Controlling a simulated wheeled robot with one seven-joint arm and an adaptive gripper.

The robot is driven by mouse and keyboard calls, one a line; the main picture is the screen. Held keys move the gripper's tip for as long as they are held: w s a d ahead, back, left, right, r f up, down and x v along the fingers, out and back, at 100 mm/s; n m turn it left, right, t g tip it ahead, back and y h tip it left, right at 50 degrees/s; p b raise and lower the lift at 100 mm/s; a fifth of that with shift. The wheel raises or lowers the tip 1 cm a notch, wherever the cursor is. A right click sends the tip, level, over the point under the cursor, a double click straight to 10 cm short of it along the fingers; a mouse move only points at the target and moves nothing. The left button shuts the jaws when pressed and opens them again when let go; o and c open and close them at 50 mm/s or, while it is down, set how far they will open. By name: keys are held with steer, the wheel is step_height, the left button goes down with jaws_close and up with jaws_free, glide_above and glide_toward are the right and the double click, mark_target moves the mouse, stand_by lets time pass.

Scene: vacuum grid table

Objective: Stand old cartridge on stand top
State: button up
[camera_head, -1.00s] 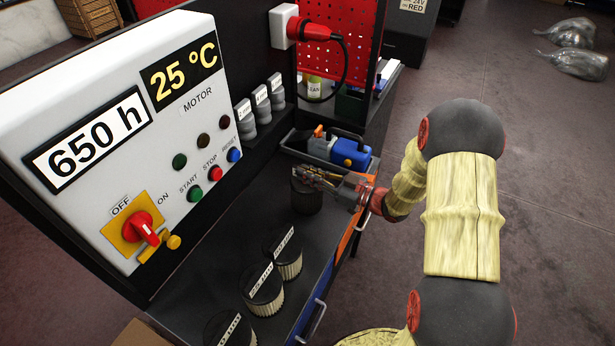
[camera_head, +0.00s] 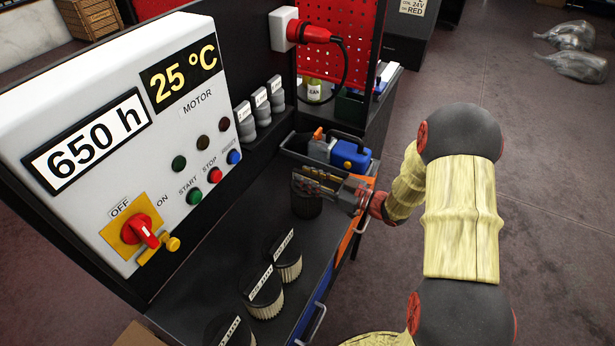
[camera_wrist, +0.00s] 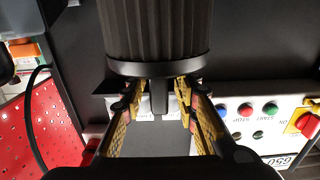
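A dark ribbed cartridge (camera_head: 306,208) is upright at the black stand top (camera_head: 245,215), below my gripper (camera_head: 310,182). I cannot tell whether its base touches the surface. In the wrist view, the cartridge (camera_wrist: 158,30) fills the upper middle, with its rim towards me and a narrow dark stem (camera_wrist: 158,97). My gripper's yellow-padded fingers (camera_wrist: 157,88) are on both sides of the stem, with gaps visible beside it, so they look open. Three other cartridges with white labels stand nearer the front: one (camera_head: 288,262), one (camera_head: 264,297) and one (camera_head: 228,332).
A white control panel (camera_head: 115,130) rises on the left. A tray (camera_head: 298,146) with blue and grey items lies behind the cartridge. A red pegboard (camera_head: 335,40) with a plugged cable is at the back. Bare surface lies between the panel and the cartridges.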

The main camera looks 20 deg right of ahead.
steer(key=shift+r, duration=0.2)
steer(key=p+v, duration=0.3)
steer(key=v, duration=0.9)
steer(key=w+d+r+m+h, duration=0.2)
steer(key=w+d+r+h, duration=0.2)
steer(key=w+r+h, duration=0.5)
steer(key=s+d+r+m+h, duration=0.2)
steer(key=s+r+m+h, duration=0.1)
steer(key=r+h, duration=0.4)
steer(key=s+a+r+m+g+y, duration=0.1)
steer(key=s+a+g, duration=0.1)
steer(key=s+a, duration=0.3)
steer(key=s+a+m+g+y, duration=0.1)
steer(key=s+a, duration=0.4)
steer(key=s, duration=0.9)
steer(key=s+a+r+m+g+y, duration=0.1)
steer(key=s+a+g, duration=0.3)
steer(key=s, duration=0.5)
steer(key=shift+s+a+r+m, duration=0.3)
steer(key=shift+a+r+m, duration=0.05)
steer(key=shift+a+m, duration=0.2)
